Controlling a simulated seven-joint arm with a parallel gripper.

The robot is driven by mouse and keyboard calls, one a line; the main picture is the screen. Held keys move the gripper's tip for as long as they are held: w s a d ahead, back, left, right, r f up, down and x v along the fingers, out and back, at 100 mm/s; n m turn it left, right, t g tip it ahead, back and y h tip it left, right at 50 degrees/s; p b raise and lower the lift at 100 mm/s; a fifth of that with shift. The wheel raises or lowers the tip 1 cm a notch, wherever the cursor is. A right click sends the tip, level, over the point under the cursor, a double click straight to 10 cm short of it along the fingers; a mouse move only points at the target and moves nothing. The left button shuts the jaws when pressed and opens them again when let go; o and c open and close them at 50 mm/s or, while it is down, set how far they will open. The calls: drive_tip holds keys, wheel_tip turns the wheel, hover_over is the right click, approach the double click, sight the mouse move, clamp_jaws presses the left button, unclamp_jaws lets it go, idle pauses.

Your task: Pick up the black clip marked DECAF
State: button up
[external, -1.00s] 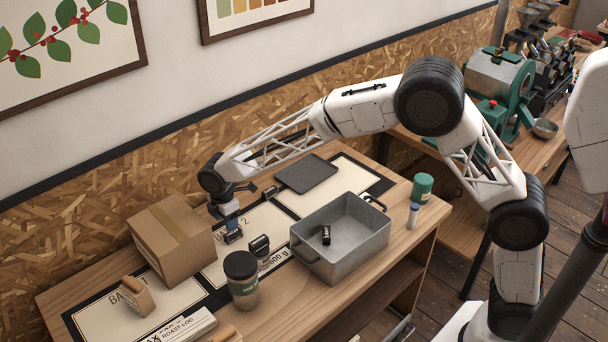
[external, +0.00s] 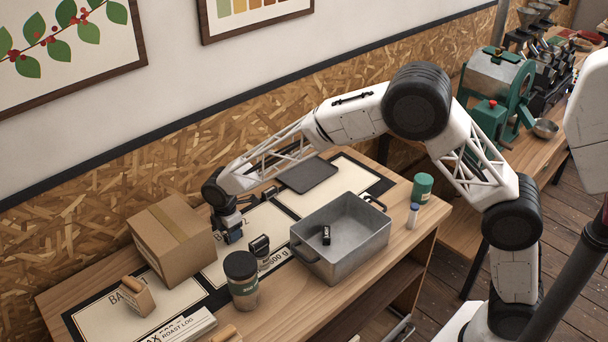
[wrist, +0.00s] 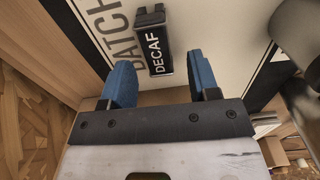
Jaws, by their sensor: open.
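The black clip marked DECAF (wrist: 153,48) lies on the cream mat in the wrist view, its white lettering facing up. My gripper (wrist: 161,82) is open, its two blue fingers apart. The clip shows in the gap between the fingers, mostly beyond their tips in the picture, and nothing is held.
A cardboard box (external: 174,243) stands close left of my gripper. A dark-lidded jar (external: 242,280) stands in front. A grey metal bin (external: 345,252) to the right holds a black clip (external: 326,236). A dark flat tray (external: 307,174) lies behind.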

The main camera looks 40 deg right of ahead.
drive_tip(key=shift+f, duration=1.1)
drive_tip(key=shift+c, duration=0.3)
drive_tip(key=c, duration=0.9)
